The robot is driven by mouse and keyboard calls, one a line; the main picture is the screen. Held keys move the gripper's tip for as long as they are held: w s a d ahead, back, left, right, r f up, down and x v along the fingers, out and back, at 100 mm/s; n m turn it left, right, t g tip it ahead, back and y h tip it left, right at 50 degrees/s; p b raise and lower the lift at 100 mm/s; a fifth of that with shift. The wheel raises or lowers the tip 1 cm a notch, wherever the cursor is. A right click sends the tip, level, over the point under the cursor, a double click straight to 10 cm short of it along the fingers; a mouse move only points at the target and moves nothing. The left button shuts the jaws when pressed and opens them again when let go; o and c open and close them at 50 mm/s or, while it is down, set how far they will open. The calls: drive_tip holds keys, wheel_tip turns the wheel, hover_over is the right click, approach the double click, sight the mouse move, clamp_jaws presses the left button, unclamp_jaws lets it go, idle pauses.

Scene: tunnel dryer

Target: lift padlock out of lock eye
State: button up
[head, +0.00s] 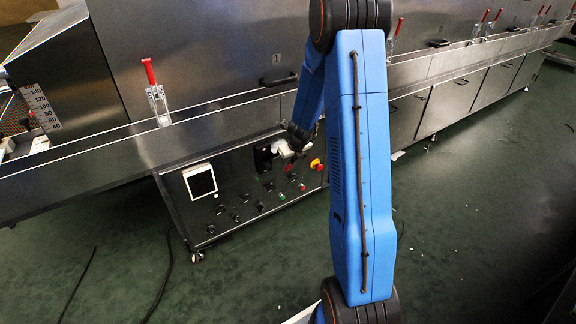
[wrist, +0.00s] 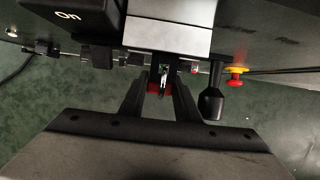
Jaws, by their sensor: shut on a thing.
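In the wrist view my gripper (wrist: 161,92) is shut on a small red padlock (wrist: 154,88), which shows only as a strip between the dark fingers. A pale metal piece, perhaps the shackle, shows just above it. A light grey block (wrist: 168,38) stands beyond the fingertips; the lock eye itself I cannot make out. In the head view my gripper (head: 297,150) is at the control panel, small and partly behind my blue arm. Whether the shackle is still in the eye cannot be told.
A black switch marked "On" (wrist: 68,14) sits left of the block. A red and yellow emergency stop (wrist: 236,76) sticks out at the right. Green floor lies open in front.

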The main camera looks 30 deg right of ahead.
drive_tip(key=shift+r, duration=0.15)
drive_tip(key=w+v, duration=0.1)
drive_tip(key=v, duration=0.5)
drive_tip(key=shift+r, duration=0.4)
idle(1.3)
drive_tip(key=shift+s, duration=0.15)
drive_tip(key=shift+r, duration=0.1)
drive_tip(key=shift+r, duration=1.45)
